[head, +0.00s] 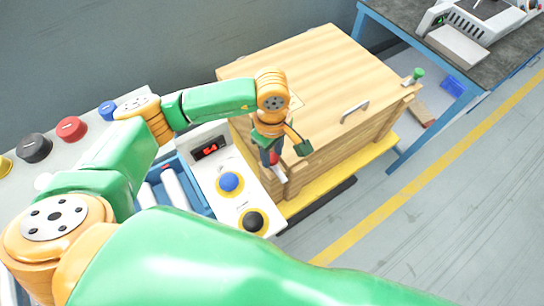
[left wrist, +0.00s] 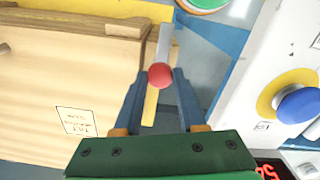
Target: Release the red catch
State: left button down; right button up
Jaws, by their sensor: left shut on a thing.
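The red catch is a grey lever with a round red knob, at the near left corner of the wooden crate (head: 320,62). Its red knob (left wrist: 160,76) lies between the fingertips of my left gripper in the left wrist view, with the grey lever running on beyond it. In the head view the red knob (head: 274,158) is a small patch at the jaws. My left gripper (head: 272,157) is shut on the knob, its fingers on both sides of it. The crate's lid lies flat and closed, with a metal handle (head: 355,111). My right gripper is in neither view.
A control panel with a blue button (head: 229,182), a black button (head: 253,222) and a red display (head: 209,149) stands close left of the crate. A green-knobbed catch (head: 417,74) is at the crate's right end.

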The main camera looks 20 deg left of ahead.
aim_at(272, 157)
pick_arm(q)
jog(key=shift+c, duration=2.4)
grip_release()
notch_tip(272, 157, up, 7)
jog(key=shift+r+b, duration=0.1)
jog(key=shift+b, duration=0.5)
